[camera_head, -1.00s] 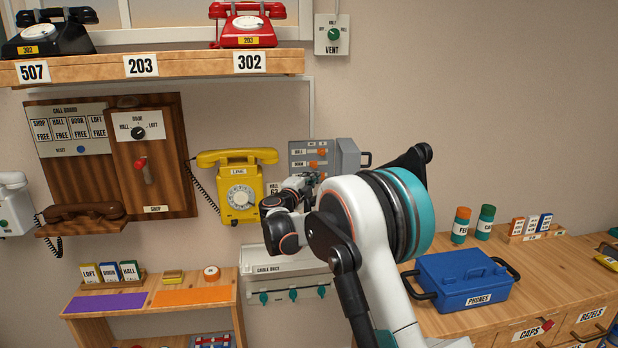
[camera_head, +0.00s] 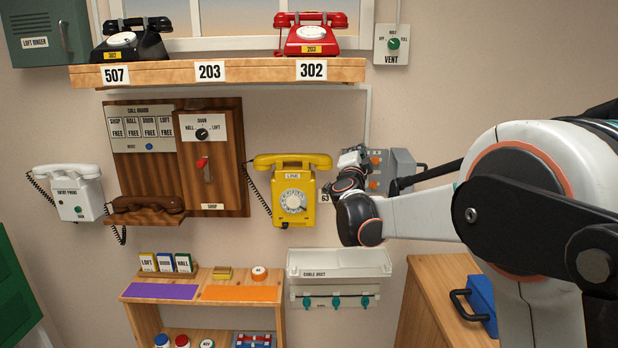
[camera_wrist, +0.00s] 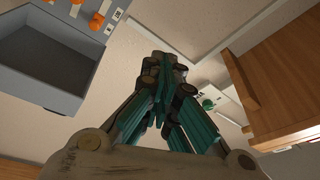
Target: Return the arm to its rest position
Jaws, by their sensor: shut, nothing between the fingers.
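My gripper (camera_wrist: 165,85) is shut and empty in the wrist view, its teal and dark fingers drawn together. In the head view my arm reaches in from the right, and my gripper (camera_head: 350,160) is small and partly hidden by my own wrist. It appears just right of the yellow phone (camera_head: 293,200), in front of the grey wall box with orange switches (camera_head: 375,172). I cannot tell the gap between them. The grey box's open bin (camera_wrist: 45,65) also shows at the upper left of the wrist view.
A wooden shelf (camera_head: 240,74) holds a black phone (camera_head: 130,42) and a red phone (camera_head: 310,35). In the wrist view a wooden shelf (camera_wrist: 285,85) lies to the right. The cable duct (camera_head: 340,262) is below. A blue box (camera_head: 482,303) sits on the counter (camera_head: 425,290) at right.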

